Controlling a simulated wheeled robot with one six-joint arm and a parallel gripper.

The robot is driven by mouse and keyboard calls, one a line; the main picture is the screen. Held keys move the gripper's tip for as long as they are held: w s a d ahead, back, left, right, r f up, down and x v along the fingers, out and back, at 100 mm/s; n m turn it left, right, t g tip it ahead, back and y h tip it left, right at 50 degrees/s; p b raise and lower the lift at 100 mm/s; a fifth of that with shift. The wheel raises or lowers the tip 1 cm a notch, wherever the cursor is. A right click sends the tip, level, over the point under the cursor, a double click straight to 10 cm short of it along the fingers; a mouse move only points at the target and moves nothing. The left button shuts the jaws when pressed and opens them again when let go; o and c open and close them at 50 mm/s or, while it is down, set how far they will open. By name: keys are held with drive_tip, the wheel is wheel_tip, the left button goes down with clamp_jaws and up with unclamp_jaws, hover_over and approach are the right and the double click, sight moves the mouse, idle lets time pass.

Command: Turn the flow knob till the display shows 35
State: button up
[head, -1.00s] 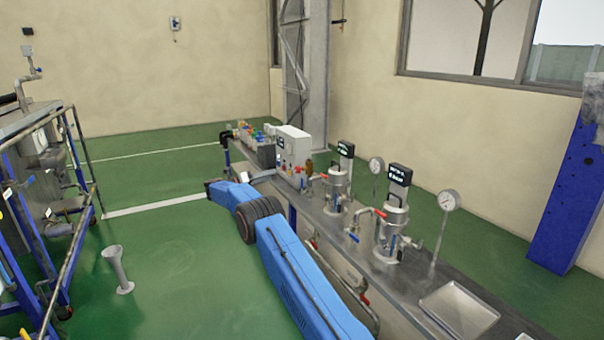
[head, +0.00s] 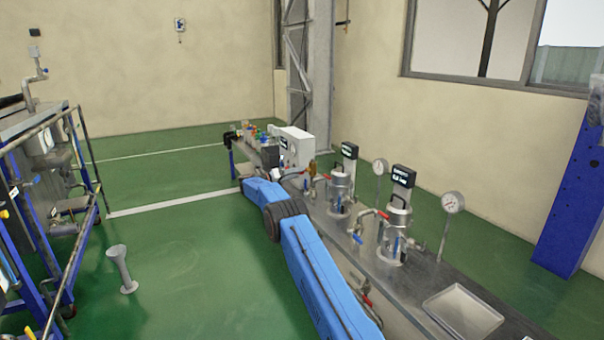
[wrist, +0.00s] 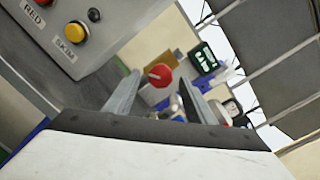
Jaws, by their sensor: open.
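A pale control box (head: 298,140) with a small dark display (head: 284,144) stands on the far part of the bench. I cannot make out the flow knob on it or read that display. In the wrist view, a grey panel (wrist: 108,8) shows a yellow button (wrist: 75,32) above the label SKIM and part of a label RED. My gripper (wrist: 158,98) is open, its two fingers apart, below and right of this panel. A round red part (wrist: 160,75) appears between the fingers, seemingly beyond them; I cannot tell whether it is the knob. In the head view, my gripper is not distinguishable.
The metal bench (head: 415,285) carries two lidded vessels (head: 398,220) with lit displays (head: 404,176), gauges (head: 453,202) and red-handled valves. A tray (head: 463,312) lies at its near end. A railed blue-framed rig (head: 60,215) stands left. Green floor between is mostly clear.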

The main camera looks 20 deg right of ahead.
drive_tip(key=shift+w+d, duration=0.2)
drive_tip(key=shift+d, duration=1.65)
drive_tip(key=c, duration=1)
drive_tip(key=shift+n, duration=0.4)
drive_tip(key=n, duration=0.4)
drive_tip(key=shift+r, duration=0.1)
drive_tip(key=shift+n+y, duration=0.3)
drive_tip(key=shift+n, duration=2)
drive_tip(key=shift+r, duration=0.1)
